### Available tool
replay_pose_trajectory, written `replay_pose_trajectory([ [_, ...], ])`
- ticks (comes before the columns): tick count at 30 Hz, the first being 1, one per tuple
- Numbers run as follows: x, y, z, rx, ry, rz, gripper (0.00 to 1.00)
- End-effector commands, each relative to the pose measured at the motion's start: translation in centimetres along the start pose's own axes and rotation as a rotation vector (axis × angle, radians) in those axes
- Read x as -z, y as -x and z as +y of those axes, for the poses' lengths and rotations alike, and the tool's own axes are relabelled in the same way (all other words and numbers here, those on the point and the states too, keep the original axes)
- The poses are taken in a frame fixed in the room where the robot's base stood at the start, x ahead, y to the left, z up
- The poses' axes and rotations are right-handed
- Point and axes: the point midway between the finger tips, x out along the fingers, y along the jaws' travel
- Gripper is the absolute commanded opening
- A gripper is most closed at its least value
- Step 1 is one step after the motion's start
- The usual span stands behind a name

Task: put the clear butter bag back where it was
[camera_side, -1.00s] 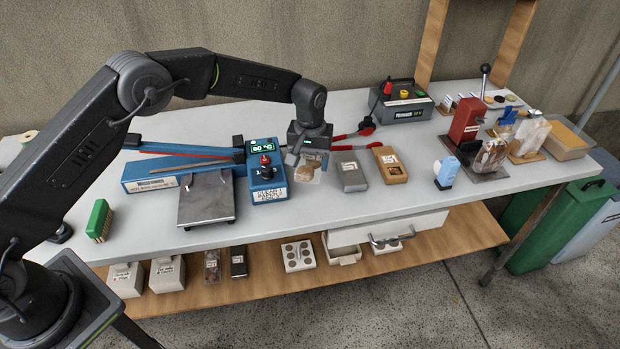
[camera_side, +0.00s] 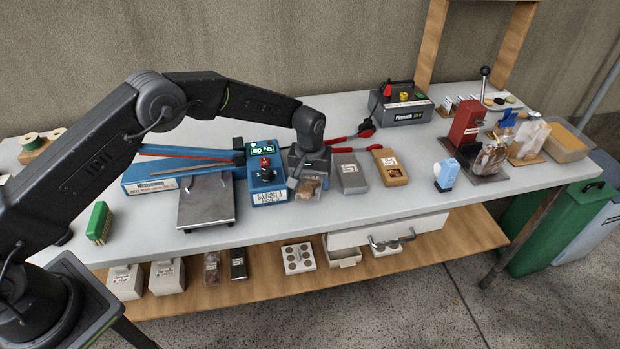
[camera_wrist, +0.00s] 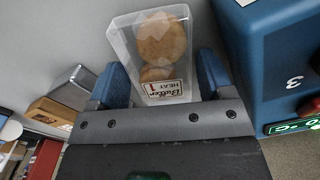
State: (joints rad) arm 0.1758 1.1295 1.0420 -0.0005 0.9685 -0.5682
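The clear butter bag (camera_side: 309,187) is a see-through pouch with round golden cookies inside. In the wrist view the bag (camera_wrist: 155,50) shows a white label reading "Butter HEAT 1". My gripper (camera_side: 305,178) points down at the bag, just right of the blue sealer's control box (camera_side: 267,181).
A grey box (camera_side: 350,178) and a brown box (camera_side: 390,170) stand close to the right of my gripper. Red-handled tools (camera_side: 352,134) lie behind. The sealer's metal plate (camera_side: 206,200) is at left. The white table (camera_side: 340,211) is clear in front.

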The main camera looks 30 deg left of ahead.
Motion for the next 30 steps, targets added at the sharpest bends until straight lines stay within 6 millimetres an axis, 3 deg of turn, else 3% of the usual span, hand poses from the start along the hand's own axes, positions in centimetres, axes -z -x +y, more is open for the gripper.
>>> replay_pose_trajectory([
  [7,0.0,0.1,0.0,0.000,0.000,0.000,0.74],
  [11,0.0,1.2,0.0,-0.001,0.000,0.001,0.74],
  [24,0.0,9.8,0.0,-0.001,0.000,0.002,0.74],
  [30,0.0,11.9,0.0,0.001,0.000,0.000,0.74],
])
